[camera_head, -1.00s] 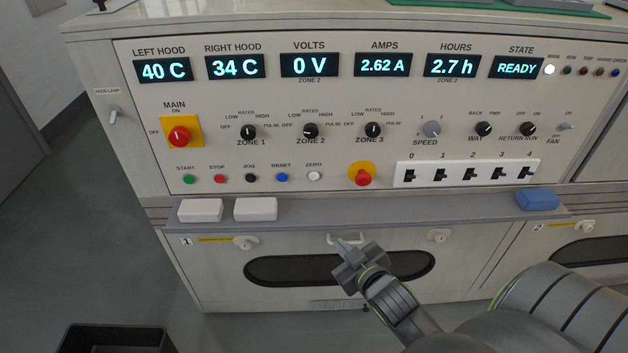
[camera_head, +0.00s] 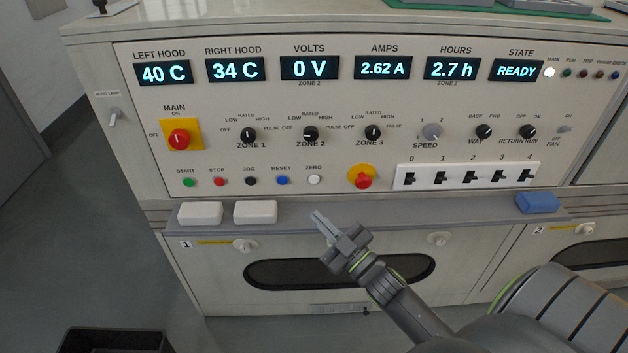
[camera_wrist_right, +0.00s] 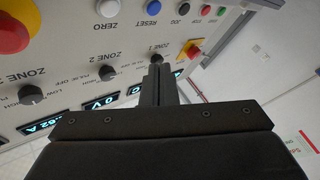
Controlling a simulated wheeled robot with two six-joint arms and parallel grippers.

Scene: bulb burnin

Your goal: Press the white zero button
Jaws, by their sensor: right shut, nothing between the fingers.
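The white zero button (camera_head: 314,179) is on the front panel under its ZERO label, right of the blue reset button (camera_head: 282,180). In the right wrist view the zero button (camera_wrist_right: 109,8) shows at the top edge, partly cut off. My right gripper (camera_head: 316,214) is shut and empty. In the head view its fingertips are below the zero button, in front of the ledge, and appear apart from the panel. The right wrist view shows its closed fingers (camera_wrist_right: 157,70) pointing towards the panel. My left gripper is not in view.
A red stop knob (camera_head: 362,177) on a yellow plate is right of the zero button. Black, red and green buttons are to the left. A grey ledge (camera_head: 400,210) runs below, with two white blocks (camera_head: 255,210) and a blue block (camera_head: 538,201).

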